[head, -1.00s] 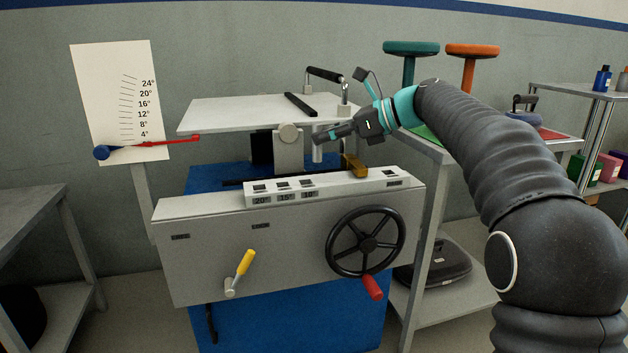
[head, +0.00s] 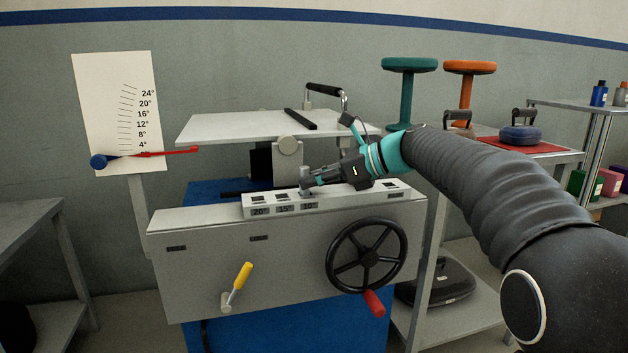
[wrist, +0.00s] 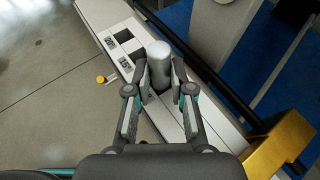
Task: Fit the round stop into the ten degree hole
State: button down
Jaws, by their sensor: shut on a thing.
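The round stop, a grey cylinder (wrist: 158,62), stands upright between the fingers of my gripper (wrist: 159,88), which is shut on it. In the head view my gripper (head: 308,181) is low over the white stop rail (head: 350,197), at the place marked 10°. The stop's top (head: 304,171) shows there above the fingers. The ten degree hole is mostly hidden by the fingers and stop; I cannot tell whether the stop's lower end is inside it. The 20° hole (head: 257,201) and the 15° hole (head: 282,195) look open and empty.
A tilting white plate (head: 240,127) hangs above and behind the rail. A brass block (wrist: 283,140) lies along the rail's right side in the wrist view. The handwheel (head: 366,255) and yellow-handled lever (head: 240,275) are on the front panel.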

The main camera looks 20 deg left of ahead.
jog(key=shift+f, duration=0.1)
jog(key=c, duration=1)
grip_release()
jog(key=shift+d+r, duration=0.1)
jog(key=shift+r, duration=0.1)
jog(key=p+v, duration=0.2)
jog(key=v, duration=1)
jog(key=s+d+f+n+t+h, duration=0.1)
jog(key=s+d+f+n+h, duration=0.3)
jog(key=s, duration=0.6)
jog(key=s+d+f+n+t+h, duration=0.2)
jog(key=s+d+f+n+h, duration=0.3)
jog(key=s+d+f+n, duration=0.3)
jog(key=s+d+f+n+t+h, duration=0.2)
jog(key=s+d+f+n+h, duration=0.2)
jog(key=s+d+f, duration=0.7)
jog(key=shift+s+d+n, duration=0.15)
jog(key=shift+s+n, duration=0.35)
jog(key=shift+n, duration=0.1)
jog(key=shift+s+d+n, duration=0.15)
jog(key=shift+s+n, duration=0.35)
jog(key=shift+n, duration=0.1)
jog(key=shift+r, duration=0.1)
